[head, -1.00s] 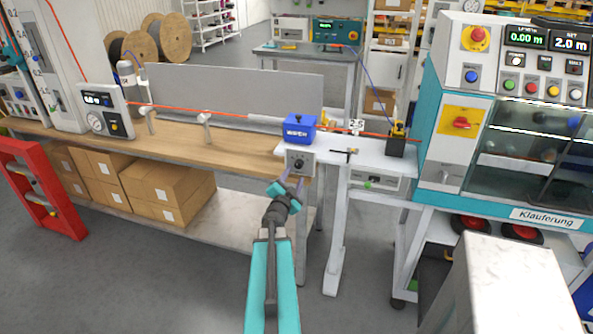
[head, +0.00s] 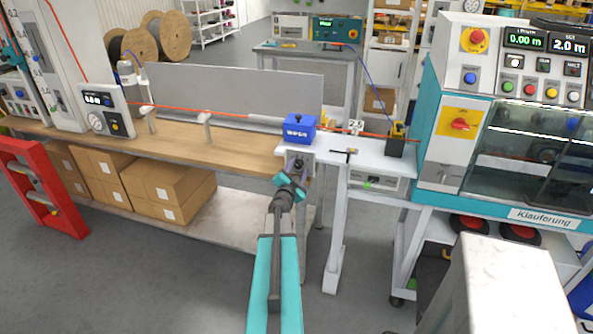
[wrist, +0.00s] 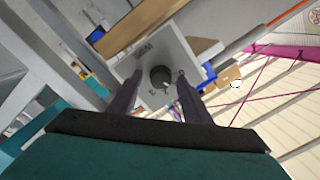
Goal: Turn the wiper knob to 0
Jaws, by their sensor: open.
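The wiper knob (wrist: 160,77) is a dark round knob on a light grey plate (wrist: 143,52), which carries marks around it. In the head view the knob (head: 299,163) is partly hidden by my gripper, below the blue wiper box (head: 299,129) at the bench end. My gripper (head: 295,174) is open in front of the plate. In the wrist view its two dark fingers (wrist: 157,82) flank the knob with a gap on each side. I cannot tell how deep the fingers reach around it. The knob's exact setting is too small to read.
The wooden bench (head: 180,150) stretches left, with an orange cable (head: 220,114) running above it through guides. A white table (head: 375,158) and a teal machine (head: 430,120) stand to the right. Cardboard boxes (head: 165,185) sit under the bench. A red frame (head: 40,190) stands far left.

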